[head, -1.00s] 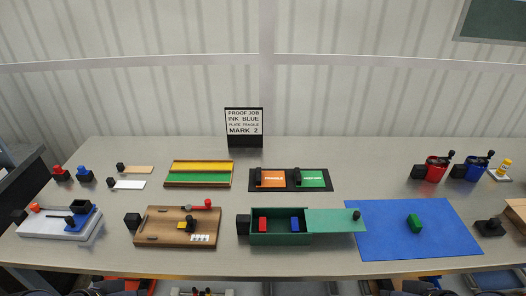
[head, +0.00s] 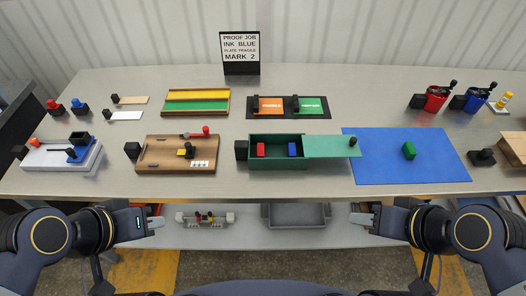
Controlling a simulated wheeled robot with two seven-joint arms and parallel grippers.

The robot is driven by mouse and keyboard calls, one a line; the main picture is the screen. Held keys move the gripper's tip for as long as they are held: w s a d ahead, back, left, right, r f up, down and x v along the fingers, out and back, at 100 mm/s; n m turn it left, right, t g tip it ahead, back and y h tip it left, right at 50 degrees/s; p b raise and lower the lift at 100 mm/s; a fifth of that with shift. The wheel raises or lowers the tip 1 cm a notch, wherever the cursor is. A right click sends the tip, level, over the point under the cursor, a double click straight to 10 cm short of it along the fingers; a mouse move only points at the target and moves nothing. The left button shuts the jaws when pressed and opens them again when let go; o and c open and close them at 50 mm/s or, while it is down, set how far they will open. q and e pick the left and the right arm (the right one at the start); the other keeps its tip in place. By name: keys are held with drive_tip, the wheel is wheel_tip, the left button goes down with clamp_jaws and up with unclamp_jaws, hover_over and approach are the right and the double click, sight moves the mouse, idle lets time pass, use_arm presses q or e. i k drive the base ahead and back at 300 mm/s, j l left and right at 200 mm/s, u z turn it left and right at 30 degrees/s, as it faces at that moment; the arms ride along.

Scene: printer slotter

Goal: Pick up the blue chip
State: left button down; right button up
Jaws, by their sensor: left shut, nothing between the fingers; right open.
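The blue chip (head: 292,149) lies in the green box (head: 275,165), to the right of a red chip (head: 261,150). The box's green lid (head: 330,147) is slid to the right, so both chips are uncovered. My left gripper (head: 158,223) is below the table's front edge at the lower left, shut and empty. My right gripper (head: 357,213) is below the front edge at the lower right, open and empty. Both are well apart from the box.
A blue mat (head: 400,172) with a green block (head: 409,151) lies right of the box. A wooden board (head: 160,162) stands left of it. A sign (head: 240,50) at the back reads ink blue, mark 2. The table's front edge (head: 240,193) lies between my grippers and the box.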

sight(291, 153)
drive_tip(key=i+l+u, duration=0.1)
drive_tip(key=u, duration=0.25)
drive_tip(key=l+u, duration=0.35)
drive_tip(key=i+l+u, duration=0.1)
drive_tip(key=u, duration=0.25)
